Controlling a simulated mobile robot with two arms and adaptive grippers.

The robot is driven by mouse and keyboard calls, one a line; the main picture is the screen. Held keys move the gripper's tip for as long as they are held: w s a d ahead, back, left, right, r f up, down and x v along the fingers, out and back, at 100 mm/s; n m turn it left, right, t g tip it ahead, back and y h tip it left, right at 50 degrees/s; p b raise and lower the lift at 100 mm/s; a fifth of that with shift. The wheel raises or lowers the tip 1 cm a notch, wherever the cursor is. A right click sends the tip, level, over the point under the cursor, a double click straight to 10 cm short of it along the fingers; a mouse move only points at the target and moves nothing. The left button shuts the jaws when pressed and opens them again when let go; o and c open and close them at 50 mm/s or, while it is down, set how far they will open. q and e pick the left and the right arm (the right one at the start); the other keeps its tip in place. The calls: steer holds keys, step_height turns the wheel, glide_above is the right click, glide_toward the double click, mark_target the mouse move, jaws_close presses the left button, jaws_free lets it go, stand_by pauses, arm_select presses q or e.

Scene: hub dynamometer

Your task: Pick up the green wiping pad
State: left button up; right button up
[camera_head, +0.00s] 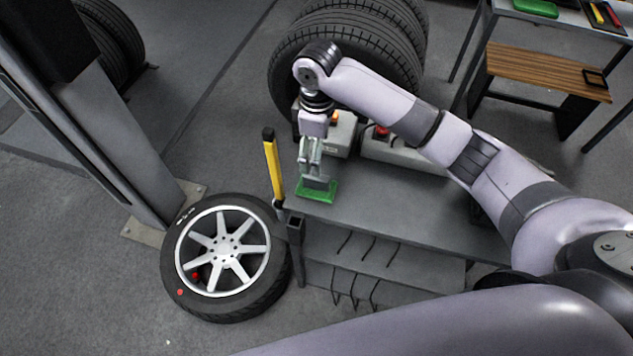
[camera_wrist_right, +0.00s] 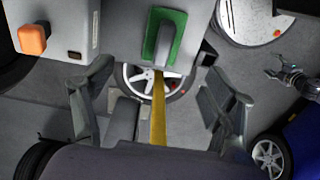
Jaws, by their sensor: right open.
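The green wiping pad (camera_head: 327,195) lies flat near the left end of the grey bench top (camera_head: 385,205). A grey handle is on its upper side. My right gripper (camera_head: 313,174) points down over the pad, close to its handle. In the right wrist view the pad (camera_wrist_right: 178,19) with its handle (camera_wrist_right: 164,43) is at the top middle, beyond the open, empty fingers (camera_wrist_right: 158,88). Contact with the handle cannot be made out. A small gripper, apparently my left one (camera_wrist_right: 280,70), shows at the right of the wrist view; its jaw state is unclear.
Boxes with orange and red buttons (camera_head: 340,134) (camera_head: 400,150) sit behind the pad. A wheel (camera_head: 228,245) lies on the floor to the left. Large tyres (camera_head: 345,45) stand behind. Hooks (camera_head: 355,285) hang below the bench front.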

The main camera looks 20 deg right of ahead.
mark_target(317, 182)
step_height(317, 182, down, 7)
steer(key=shift+p, duration=0.55)
steer(key=shift+s+f+p, duration=0.15)
steer(key=shift+f+p, duration=0.2)
steer(key=shift+f, duration=0.2)
step_height(317, 182, down, 4)
steer(key=shift+s+a+r+p, duration=0.15)
steer(key=shift+r+p, duration=0.05)
steer(key=shift+p, duration=0.35)
steer(key=shift+f, duration=0.4)
